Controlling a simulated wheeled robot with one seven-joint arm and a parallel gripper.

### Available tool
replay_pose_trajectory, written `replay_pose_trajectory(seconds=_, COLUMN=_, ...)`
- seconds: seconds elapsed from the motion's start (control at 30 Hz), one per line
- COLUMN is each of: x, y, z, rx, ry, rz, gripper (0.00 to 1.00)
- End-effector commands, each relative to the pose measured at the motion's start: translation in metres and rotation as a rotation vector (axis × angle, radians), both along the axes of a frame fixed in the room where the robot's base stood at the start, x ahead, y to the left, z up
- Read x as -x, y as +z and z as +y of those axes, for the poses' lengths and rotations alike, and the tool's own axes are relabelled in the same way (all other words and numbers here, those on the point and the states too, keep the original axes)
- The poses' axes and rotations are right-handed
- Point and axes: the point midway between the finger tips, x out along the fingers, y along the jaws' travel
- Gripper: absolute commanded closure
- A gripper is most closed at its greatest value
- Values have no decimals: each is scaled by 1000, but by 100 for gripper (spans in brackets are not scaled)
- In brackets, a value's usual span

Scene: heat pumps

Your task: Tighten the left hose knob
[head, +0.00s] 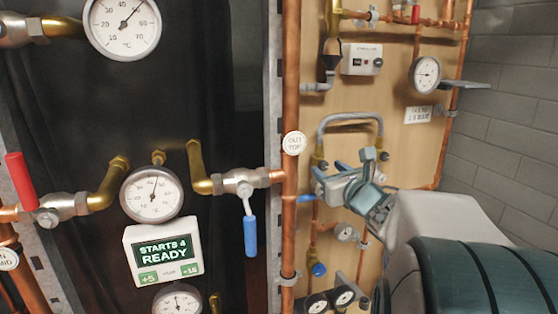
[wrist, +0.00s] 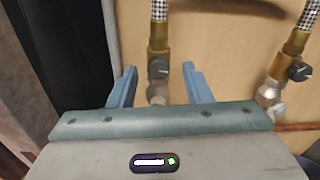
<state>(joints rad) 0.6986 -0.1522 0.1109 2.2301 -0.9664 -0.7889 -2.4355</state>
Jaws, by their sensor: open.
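The left hose knob (wrist: 158,70) is a small black knob on a brass fitting below the left end of a braided hose. My gripper (wrist: 160,85) is open, its two blue fingers apart on either side of the left fitting in the wrist view. The knob shows between the fingertips; I cannot tell whether either finger touches it. In the head view my gripper (head: 350,170) is in front of the wooden panel, just below the grey U-shaped hose (head: 350,118). It hides part of the fittings there.
The right hose knob (wrist: 300,72) is on a similar fitting to the right. A vertical copper pipe (head: 290,90) and a blue-handled valve (head: 249,235) stand to the left. A display reading "STARTS 4 READY" (head: 163,252) is on the dark unit.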

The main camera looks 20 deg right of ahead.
Motion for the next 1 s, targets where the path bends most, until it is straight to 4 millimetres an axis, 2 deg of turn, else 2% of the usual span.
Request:
replay_pose_trajectory(seconds=0.37, x=-3, y=0, z=2, rx=0, ry=3, rz=-1, gripper=55)
replay_pose_trajectory(seconds=0.53, x=-3, y=0, z=2, rx=-1, ry=2, rz=-1, gripper=100)
replay_pose_trajectory(seconds=0.83, x=-3, y=-1, z=1, rx=-18, ry=1, rz=1, gripper=100)
replay_pose_trajectory(seconds=1.0, x=-2, y=-2, z=1, rx=-82, ry=0, rz=4, gripper=100)
